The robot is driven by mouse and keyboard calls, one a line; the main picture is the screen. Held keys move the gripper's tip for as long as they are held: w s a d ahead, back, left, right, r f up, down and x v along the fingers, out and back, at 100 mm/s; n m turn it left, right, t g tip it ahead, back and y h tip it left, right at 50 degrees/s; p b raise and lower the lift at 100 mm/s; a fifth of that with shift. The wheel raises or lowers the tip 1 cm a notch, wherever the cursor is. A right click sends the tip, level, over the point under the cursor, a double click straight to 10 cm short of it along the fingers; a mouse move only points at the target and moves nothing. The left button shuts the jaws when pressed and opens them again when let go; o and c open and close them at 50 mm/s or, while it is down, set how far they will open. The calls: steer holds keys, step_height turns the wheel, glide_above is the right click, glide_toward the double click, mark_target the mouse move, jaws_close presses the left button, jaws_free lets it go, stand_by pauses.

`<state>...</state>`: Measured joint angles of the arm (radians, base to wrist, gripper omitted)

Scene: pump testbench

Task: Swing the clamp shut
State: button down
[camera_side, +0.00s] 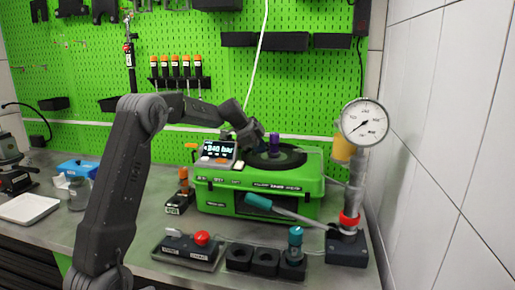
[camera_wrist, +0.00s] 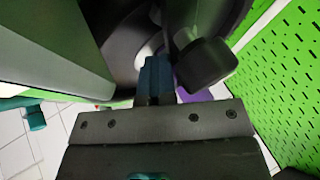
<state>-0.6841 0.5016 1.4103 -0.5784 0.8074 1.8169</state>
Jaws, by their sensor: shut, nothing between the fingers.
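The green test unit (camera_side: 258,190) stands on the bench with a dark round disc (camera_side: 285,160) on top. A purple upright part (camera_side: 274,141), perhaps the clamp's handle, rises at the disc. Whether the clamp is open or shut cannot be told. My gripper (camera_side: 256,143) is low over the unit, just left of the purple part. In the wrist view my gripper (camera_wrist: 157,70) is shut, its blue fingertips empty. A dark rounded block (camera_wrist: 205,64), perhaps part of the clamp, lies close right of the fingertips. Purple (camera_wrist: 203,95) shows below it, partly hidden; contact cannot be told.
A display box (camera_side: 215,150) stands at the unit's left. A teal-handled lever (camera_side: 285,208) crosses its front toward the gauge column (camera_side: 353,190). A switch box (camera_side: 188,248) and black sockets (camera_side: 265,260) sit in front. The green pegboard (camera_side: 300,80) is behind.

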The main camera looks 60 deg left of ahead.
steer(key=shift+w+a+r, duration=0.15)
steer(key=shift+w+a, duration=0.05)
steer(key=shift+w, duration=0.05)
